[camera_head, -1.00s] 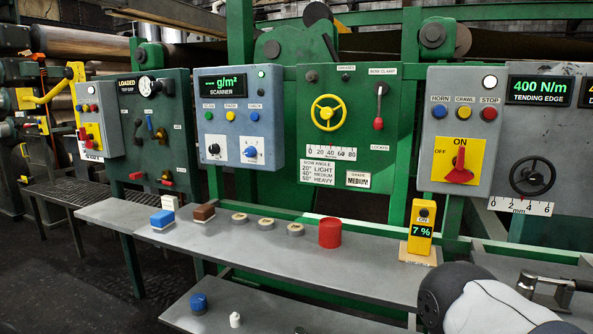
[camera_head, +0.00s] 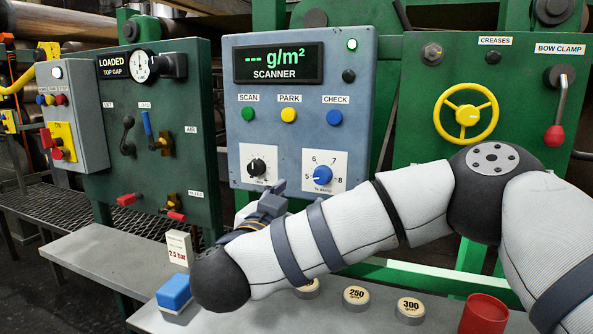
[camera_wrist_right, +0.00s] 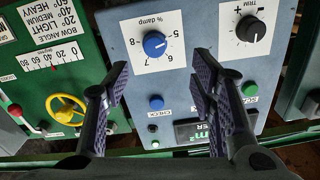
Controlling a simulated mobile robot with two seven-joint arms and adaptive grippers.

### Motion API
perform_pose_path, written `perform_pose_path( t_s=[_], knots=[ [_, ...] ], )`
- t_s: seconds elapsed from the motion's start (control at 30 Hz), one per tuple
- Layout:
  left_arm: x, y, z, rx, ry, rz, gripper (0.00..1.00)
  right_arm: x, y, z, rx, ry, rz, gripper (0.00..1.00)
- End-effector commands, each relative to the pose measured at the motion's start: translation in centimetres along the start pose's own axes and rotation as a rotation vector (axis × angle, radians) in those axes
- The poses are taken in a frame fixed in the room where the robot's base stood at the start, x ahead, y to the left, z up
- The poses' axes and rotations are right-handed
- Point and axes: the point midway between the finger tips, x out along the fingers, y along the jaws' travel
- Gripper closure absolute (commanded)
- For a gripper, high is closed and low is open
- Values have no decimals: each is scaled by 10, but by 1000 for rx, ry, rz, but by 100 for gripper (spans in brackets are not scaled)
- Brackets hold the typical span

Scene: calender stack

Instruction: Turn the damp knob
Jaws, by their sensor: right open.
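The damp knob (camera_head: 322,174) is a round blue knob on a white dial plate at the lower right of the blue-grey scanner panel (camera_head: 300,98). My right gripper (camera_head: 272,196) is below and left of the knob in the head view, partly hidden by my own arm. In the right wrist view, the picture is upside down. There the blue knob (camera_wrist_right: 154,44) shows beyond and between the two spread fingers (camera_wrist_right: 162,78). The fingers are open, empty and apart from the knob. My left gripper is not in view.
A black trim knob (camera_head: 257,167) sits left of the damp knob. Green, yellow and blue buttons (camera_head: 288,115) line the panel above. A yellow handwheel (camera_head: 467,114) is at the right. A blue block (camera_head: 173,292) and a red cylinder (camera_head: 484,314) stand on the grey shelf below.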

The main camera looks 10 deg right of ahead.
Motion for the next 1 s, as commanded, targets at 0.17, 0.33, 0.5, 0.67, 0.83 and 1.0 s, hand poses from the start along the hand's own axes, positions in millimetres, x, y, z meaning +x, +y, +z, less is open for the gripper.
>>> perform_pose_path(
  t_s=[0.17, 0.33, 0.5, 0.67, 0.83, 1.0],
  knots=[
    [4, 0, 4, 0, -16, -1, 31, 23, 3, -2, 3, 2, 19, 49],
    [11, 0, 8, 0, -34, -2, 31, 67, 4, 1, 2, -1, 17, 49],
    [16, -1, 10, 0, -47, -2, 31, 103, 4, 0, 1, 1, 15, 49],
    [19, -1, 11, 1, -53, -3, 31, 119, 3, -2, 2, 2, 12, 49],
    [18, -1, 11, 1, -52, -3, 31, 122, 2, -4, 2, 4, 9, 49],
    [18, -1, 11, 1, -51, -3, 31, 121, 2, -4, 2, 4, 9, 65]
  ],
)
